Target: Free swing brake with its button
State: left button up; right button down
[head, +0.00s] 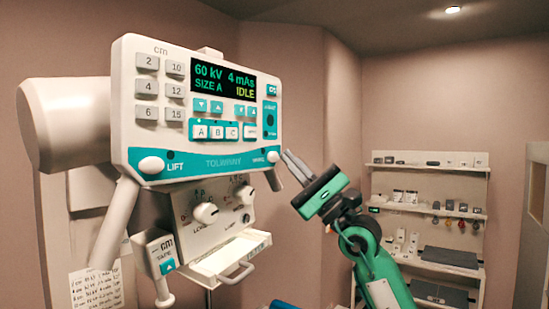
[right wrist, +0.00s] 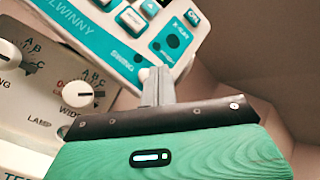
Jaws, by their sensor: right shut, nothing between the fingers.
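The white control head (head: 190,100) carries a teal strip with a round white button at each end. The swing button (head: 273,156) is at the strip's right end, beside a small label that reads SWING in the right wrist view. The LIFT button (head: 151,165) is at the left end. My right gripper (head: 287,156) is shut and empty, its fingertips just right of the swing button. In the right wrist view the closed fingers (right wrist: 156,78) partly cover the swing button (right wrist: 143,75). I cannot tell whether they touch it. My left gripper is in neither view.
Two white handles (head: 115,222) hang below the head's ends. Between them is a knob box (head: 215,215) with a pulled-out tray (head: 232,258) below. The display (head: 223,82) reads IDLE. White shelves (head: 425,210) stand at the back right.

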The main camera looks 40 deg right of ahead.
jog(key=shift+w, duration=0.2)
dwell(0.7)
jog(key=shift+w+a, duration=0.15)
jog(key=shift+w, duration=0.1)
jog(key=shift+w, duration=0.3)
dwell(0.8)
jog(key=shift+s, duration=0.8)
jog(key=shift+b, duration=0.3)
